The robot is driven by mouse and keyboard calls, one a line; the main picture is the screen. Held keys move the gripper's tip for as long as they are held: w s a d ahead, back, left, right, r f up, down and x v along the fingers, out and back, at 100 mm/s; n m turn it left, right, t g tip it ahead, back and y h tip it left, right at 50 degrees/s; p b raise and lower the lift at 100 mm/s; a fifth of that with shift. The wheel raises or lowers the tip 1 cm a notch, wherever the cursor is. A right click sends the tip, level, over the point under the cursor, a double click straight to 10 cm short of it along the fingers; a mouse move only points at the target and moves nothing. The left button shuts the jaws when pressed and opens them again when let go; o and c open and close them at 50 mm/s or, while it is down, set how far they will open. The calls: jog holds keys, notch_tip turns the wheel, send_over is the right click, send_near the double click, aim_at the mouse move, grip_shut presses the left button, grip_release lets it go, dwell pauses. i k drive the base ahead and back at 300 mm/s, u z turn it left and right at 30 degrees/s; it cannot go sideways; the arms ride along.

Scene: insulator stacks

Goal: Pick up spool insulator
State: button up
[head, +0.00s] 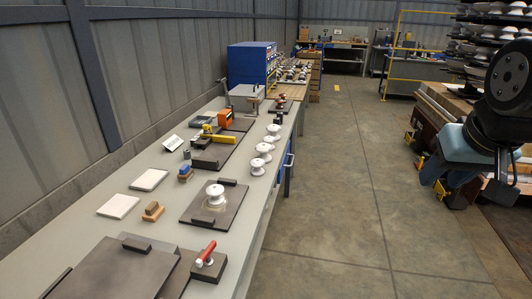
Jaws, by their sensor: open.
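A white spool-shaped insulator (216,196) stands upright on a dark plate (200,217) at the middle of the bench. More white insulators stand in a row along the bench's right edge: a near one (257,167), one behind it (265,152) and a farther one (271,139). I cannot tell which of these the task means. My gripper (470,192) is at the right of the view, below the black arm joint. It is open with nothing seen between its fingers, over the floor area and well away from the bench. Part of the arm is cut off.
Insulator stacks (488,22) stand at the right behind my arm. The concrete floor aisle (340,190) is clear.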

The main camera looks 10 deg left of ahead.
aim_at(264, 149)
jog(key=z, duration=0.05)
jog(key=i, duration=0.9)
jog(key=u, duration=0.05)
